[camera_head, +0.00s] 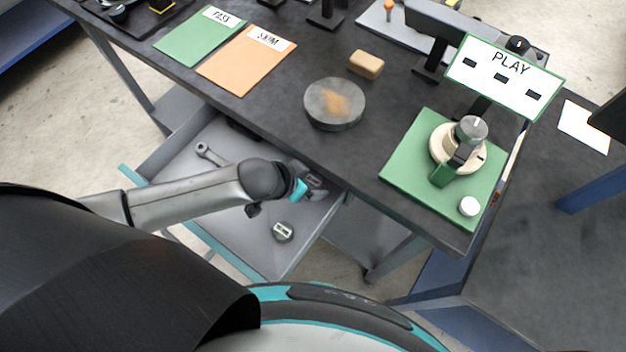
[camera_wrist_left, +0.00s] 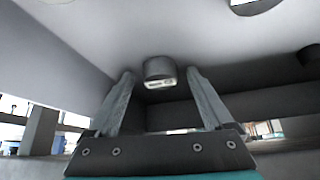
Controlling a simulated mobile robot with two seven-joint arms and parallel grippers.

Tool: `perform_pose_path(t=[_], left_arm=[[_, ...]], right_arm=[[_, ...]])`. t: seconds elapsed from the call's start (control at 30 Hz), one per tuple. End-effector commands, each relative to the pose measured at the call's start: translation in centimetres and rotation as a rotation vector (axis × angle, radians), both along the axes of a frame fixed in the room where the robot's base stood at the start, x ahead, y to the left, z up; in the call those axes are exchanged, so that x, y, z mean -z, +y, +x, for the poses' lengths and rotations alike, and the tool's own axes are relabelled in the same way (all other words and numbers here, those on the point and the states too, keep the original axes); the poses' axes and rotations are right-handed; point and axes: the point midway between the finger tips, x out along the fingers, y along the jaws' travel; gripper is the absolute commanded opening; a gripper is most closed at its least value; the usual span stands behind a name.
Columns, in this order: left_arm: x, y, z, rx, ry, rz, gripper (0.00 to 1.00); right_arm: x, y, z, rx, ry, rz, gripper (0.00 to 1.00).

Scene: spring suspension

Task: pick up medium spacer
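In the left wrist view a short dark cylinder with a pale label (camera_wrist_left: 159,69), apparently a spacer, sits between the tips of my left gripper (camera_wrist_left: 159,76). The fingers are apart, with a visible gap on each side of it. I cannot tell which one is medium. My right gripper is not in view.
A wrench (camera_head: 210,154) lies in the drawer's left part. The drawer walls and the table edge bound the space around my gripper. On the table (camera_head: 270,120) are a round grey disc (camera_head: 335,103), a tan block (camera_head: 366,64) and a green board with a knob fixture (camera_head: 405,170).

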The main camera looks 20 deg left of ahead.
Motion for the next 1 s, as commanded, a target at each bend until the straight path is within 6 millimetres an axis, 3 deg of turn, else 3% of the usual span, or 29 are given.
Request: perform_pose_path(t=[0.07, 0.7, 1.0], left_arm=[[-0.01, 0.02, -0.02, 0.0, 0.0, 0.0, 0.75], [0.02, 0.04, -0.05, 0.0, 0.001, 0.001, 0.03], [-0.02, 0.04, -0.02, 0.0, 0.0, 0.0, 0.0]], right_arm=[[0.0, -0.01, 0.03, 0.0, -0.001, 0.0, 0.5], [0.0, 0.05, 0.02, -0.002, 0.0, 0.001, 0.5], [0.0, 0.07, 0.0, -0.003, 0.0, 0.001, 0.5]])
